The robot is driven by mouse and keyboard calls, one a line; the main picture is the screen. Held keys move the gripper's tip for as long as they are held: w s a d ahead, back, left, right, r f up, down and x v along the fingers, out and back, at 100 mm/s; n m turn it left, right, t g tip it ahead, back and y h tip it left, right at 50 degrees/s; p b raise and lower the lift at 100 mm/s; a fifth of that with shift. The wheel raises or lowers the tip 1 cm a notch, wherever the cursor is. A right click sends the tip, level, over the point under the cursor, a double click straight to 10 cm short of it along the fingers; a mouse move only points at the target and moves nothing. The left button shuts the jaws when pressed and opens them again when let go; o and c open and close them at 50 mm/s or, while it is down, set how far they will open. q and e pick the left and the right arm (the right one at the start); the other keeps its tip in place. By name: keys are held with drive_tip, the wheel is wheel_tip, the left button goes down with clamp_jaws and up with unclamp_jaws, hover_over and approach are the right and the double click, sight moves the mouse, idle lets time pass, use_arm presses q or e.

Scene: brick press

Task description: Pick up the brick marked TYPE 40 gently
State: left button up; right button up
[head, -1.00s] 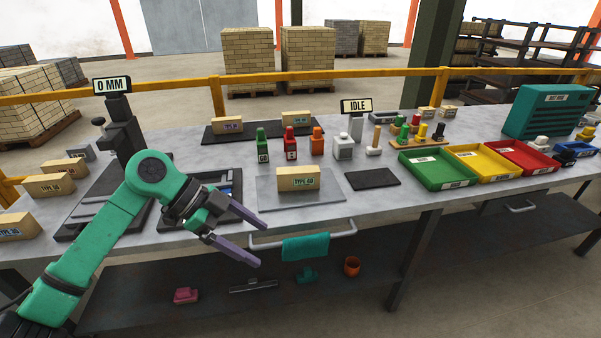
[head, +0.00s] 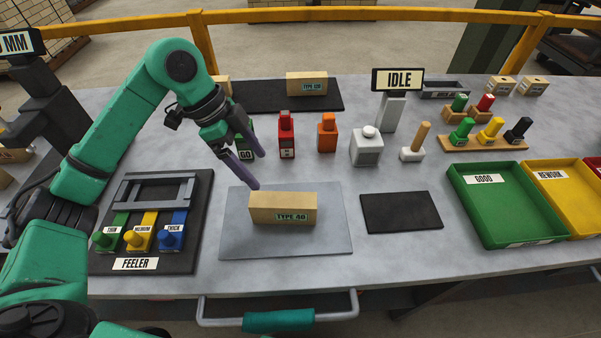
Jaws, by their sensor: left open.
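The tan brick marked TYPE 40 (head: 282,208) lies on a light grey plate (head: 330,240) in the middle of the bench, its label facing me. My left gripper (head: 258,171) is open and empty. Its two purple fingers point down and to the right, above and behind the brick's left part in the picture, apart from it as far as I can tell. The fingers partly cover a green block marked GO (head: 246,153). My right gripper does not show.
Behind the plate stand a red block (head: 286,137), an orange block (head: 327,134) and a grey weight (head: 366,147). A feeler tray (head: 190,245) lies left, a dark pad (head: 400,212) right, then a green GOOD bin (head: 485,222).

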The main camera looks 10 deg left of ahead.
sight(280, 199)
use_arm(q)
drive_tip(key=d+f, duration=0.1)
drive_tip(key=f, duration=0.1)
drive_tip(key=s+d+f+p, duration=0.1)
drive_tip(key=f, duration=0.1)
drive_tip(key=d+f+p, duration=0.1)
drive_tip(key=f, duration=0.1)
drive_tip(key=shift+s+f, duration=0.25)
drive_tip(key=shift+s, duration=0.05)
drive_tip(key=x, duration=0.2)
drive_tip(key=p+x, duration=0.1)
drive_tip(key=x, duration=0.1)
drive_tip(key=p+x, duration=0.1)
drive_tip(key=shift+w+d+f, duration=0.15)
drive_tip(key=shift+w+f, duration=0.2)
drive_tip(key=shift+w, duration=0.05)
drive_tip(key=shift+s+d+f, duration=0.1)
drive_tip(key=shift+f, duration=0.35)
drive_tip(key=c, duration=1.3)
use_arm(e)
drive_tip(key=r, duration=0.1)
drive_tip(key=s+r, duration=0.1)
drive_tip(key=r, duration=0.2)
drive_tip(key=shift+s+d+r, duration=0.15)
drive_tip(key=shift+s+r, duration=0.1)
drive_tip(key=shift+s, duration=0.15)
